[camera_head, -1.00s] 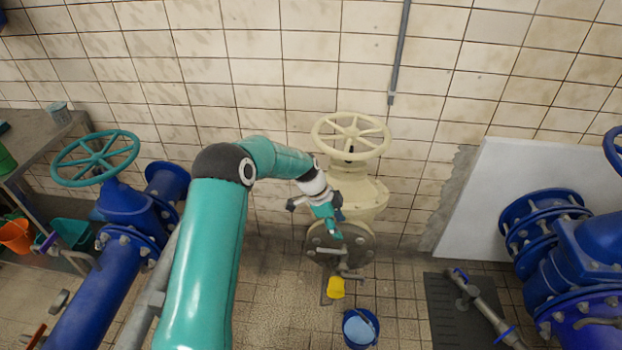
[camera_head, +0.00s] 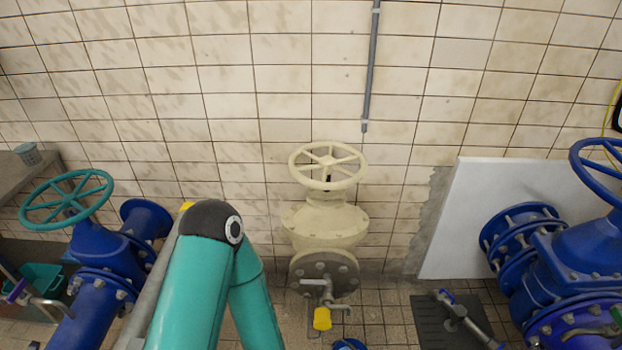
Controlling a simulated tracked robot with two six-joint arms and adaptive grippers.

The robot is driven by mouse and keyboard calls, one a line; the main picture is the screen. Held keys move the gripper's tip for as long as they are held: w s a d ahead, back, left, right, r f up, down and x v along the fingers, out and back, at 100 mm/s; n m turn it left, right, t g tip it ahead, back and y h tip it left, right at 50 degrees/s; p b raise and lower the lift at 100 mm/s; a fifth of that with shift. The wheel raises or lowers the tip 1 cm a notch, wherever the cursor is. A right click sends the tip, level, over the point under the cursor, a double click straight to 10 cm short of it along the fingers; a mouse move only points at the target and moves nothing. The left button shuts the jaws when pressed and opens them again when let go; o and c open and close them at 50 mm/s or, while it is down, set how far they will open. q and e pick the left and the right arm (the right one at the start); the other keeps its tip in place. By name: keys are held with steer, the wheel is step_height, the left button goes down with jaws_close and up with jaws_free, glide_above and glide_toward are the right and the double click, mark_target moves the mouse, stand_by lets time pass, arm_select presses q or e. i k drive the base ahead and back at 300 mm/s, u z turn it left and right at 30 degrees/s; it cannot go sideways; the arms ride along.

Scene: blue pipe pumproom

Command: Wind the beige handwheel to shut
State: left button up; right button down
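The beige handwheel (camera_head: 328,158) is a spoked wheel on top of a beige valve body (camera_head: 325,224), in the middle of the view in front of the tiled wall. It stands clear, with nothing touching it. One teal arm of mine rises at the lower left of the valve and bends down at its dark elbow. Its forearm runs down out of the bottom of the picture, so its gripper is out of view. My other gripper is also not in view.
A teal handwheel (camera_head: 67,199) tops a blue valve at left. Large blue flanged pipework (camera_head: 570,265) with a blue handwheel (camera_head: 606,165) stands at right, before a white panel (camera_head: 480,220). A yellow tap part (camera_head: 322,318) hangs below the beige valve. A grey conduit (camera_head: 370,70) runs down the wall.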

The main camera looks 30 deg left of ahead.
mark_target(328, 165)
steer(key=u, duration=0.05)
steer(key=i, duration=0.25)
steer(key=u, duration=1.75)
steer(key=k, duration=1.15)
steer(key=z, duration=1.1)
steer(key=i, duration=1.15)
steer(key=u, duration=0.5)
